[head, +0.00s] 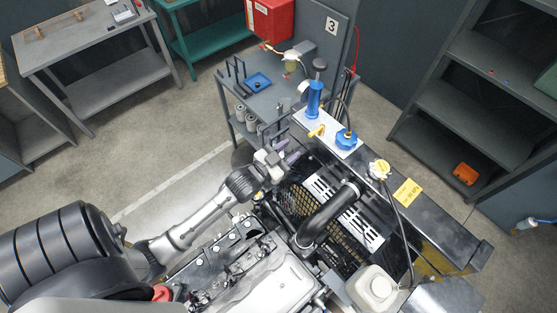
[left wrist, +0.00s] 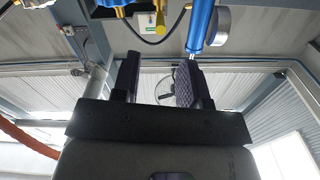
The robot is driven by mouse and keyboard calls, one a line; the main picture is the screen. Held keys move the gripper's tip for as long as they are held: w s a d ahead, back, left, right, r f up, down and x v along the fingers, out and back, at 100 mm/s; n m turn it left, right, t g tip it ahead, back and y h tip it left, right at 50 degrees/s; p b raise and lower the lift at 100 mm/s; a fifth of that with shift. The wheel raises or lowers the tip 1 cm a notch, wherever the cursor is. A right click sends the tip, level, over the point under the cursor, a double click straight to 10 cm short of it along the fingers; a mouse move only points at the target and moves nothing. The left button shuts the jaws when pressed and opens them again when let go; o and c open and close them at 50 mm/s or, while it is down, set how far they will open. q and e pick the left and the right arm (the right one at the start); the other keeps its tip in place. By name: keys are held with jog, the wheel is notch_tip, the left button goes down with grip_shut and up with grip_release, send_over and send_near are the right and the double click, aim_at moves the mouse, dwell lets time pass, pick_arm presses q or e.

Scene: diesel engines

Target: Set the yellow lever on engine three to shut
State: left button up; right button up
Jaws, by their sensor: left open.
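The yellow lever (head: 317,131) sits on a pale plate (head: 327,134) on the engine, between a tall blue cylinder (head: 314,98) and a round blue part (head: 346,139). It is small here, and I cannot tell its exact setting. My left gripper (head: 287,155) is below and left of the lever in the head view, apart from it. In the left wrist view my left gripper (left wrist: 160,80) is open, with nothing between its fingers. Beyond them are the blue cylinder (left wrist: 200,26) and a small yellow part (left wrist: 152,37), which I cannot surely identify as the lever.
A sign with a 3 (head: 331,25) stands behind the engine. A grey cart (head: 265,100) with a blue tray stands behind the gripper. Open floor (head: 185,165) lies to the left.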

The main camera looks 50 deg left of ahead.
pick_arm(q)
jog(key=shift+s+b, duration=0.4)
jog(key=shift+s, duration=1.65)
jog(key=s+f+g+y, duration=0.1)
jog(key=s+f+g, duration=0.4)
jog(key=f+g, duration=0.35)
jog(key=s+d+f+g+h, duration=0.1)
jog(key=s+d+g, duration=0.5)
jog(key=s+d, duration=0.5)
jog(key=s, duration=0.4)
jog(key=shift+h+p, duration=0.3)
jog(key=shift+s, duration=0.1)
